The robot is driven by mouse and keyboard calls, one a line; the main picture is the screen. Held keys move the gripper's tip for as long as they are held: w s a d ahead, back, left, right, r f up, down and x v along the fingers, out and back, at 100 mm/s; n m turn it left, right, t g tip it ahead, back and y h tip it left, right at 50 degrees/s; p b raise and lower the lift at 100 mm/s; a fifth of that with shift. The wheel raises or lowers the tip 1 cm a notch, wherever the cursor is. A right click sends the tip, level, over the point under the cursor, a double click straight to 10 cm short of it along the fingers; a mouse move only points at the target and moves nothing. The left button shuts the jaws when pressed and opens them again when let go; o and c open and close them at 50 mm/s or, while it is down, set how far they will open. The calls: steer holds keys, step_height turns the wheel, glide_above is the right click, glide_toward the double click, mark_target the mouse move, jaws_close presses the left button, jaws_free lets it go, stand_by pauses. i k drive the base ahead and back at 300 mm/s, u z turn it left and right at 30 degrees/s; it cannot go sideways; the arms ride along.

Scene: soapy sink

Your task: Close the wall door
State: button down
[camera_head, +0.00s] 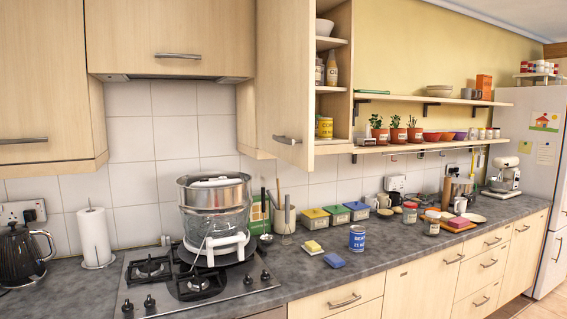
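The wall door (284,75) is a pale wood panel on the upper cabinet in the middle of the view. It stands open, swung out towards me, with its free edge on the right. Its bar handle (287,139) is metal and sits near the bottom of the panel. To the right of the door, the open cabinet (349,70) shows shelves with a white bowl, bottles or jars and a yellow tin (325,128). The left part of the cabinet's inside is hidden behind the door. My gripper is not in view.
A tall steel-and-glass pot (215,202) stands on the gas hob (140,297), left of and below the door. A utensil holder (284,218) stands under it. Open shelves (432,144) with potted plants run to the right. Other wall doors (168,32) are shut.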

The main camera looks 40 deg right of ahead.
mark_target(286, 30)
steer(key=z, duration=0.05)
steer(key=i, duration=1)
steer(key=u, duration=0.05)
